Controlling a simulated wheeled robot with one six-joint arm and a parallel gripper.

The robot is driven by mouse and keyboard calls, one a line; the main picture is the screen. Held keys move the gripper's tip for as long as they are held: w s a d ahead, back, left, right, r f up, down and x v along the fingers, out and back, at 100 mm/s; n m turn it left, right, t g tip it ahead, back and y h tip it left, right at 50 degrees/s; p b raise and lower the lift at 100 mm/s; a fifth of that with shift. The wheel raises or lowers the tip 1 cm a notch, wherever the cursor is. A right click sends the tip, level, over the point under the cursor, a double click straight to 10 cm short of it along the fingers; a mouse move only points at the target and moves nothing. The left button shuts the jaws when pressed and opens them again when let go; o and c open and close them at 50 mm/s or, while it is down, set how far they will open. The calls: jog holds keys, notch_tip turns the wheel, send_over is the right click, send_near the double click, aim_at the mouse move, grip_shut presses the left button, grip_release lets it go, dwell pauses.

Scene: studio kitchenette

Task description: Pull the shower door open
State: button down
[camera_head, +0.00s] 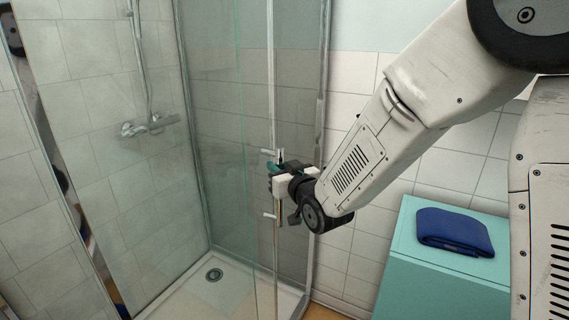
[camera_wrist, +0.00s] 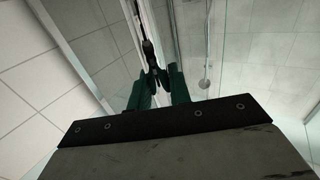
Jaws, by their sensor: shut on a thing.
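The shower door (camera_head: 232,190) is a clear glass panel with a metal edge, in the middle of the head view. Its upright bar handle (camera_head: 278,228) stands off the glass on two short mounts. My gripper (camera_head: 274,172) is at the upper part of this handle and shut on it. In the wrist view, my gripper's dark green fingers (camera_wrist: 160,84) close around the thin dark bar. The fingers hide the part of the handle between them. From these frames I cannot tell whether the door is slightly ajar.
A white shower tray with a drain (camera_head: 214,274) lies behind the glass. A shower mixer (camera_head: 150,125) is on the tiled wall. A teal cabinet (camera_head: 430,285) with a folded blue towel (camera_head: 454,230) stands at the right, below my arm.

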jog(key=shift+s, duration=0.1)
dwell(0.3)
jog(key=c, duration=1.3)
grip_release()
jog(key=shift+d, duration=0.2)
jog(key=shift+c, duration=0.2)
jog(key=shift+a, duration=0.1)
jog(key=shift+s, duration=0.15)
jog(key=v, duration=0.7)
jog(key=shift+s, duration=0.35)
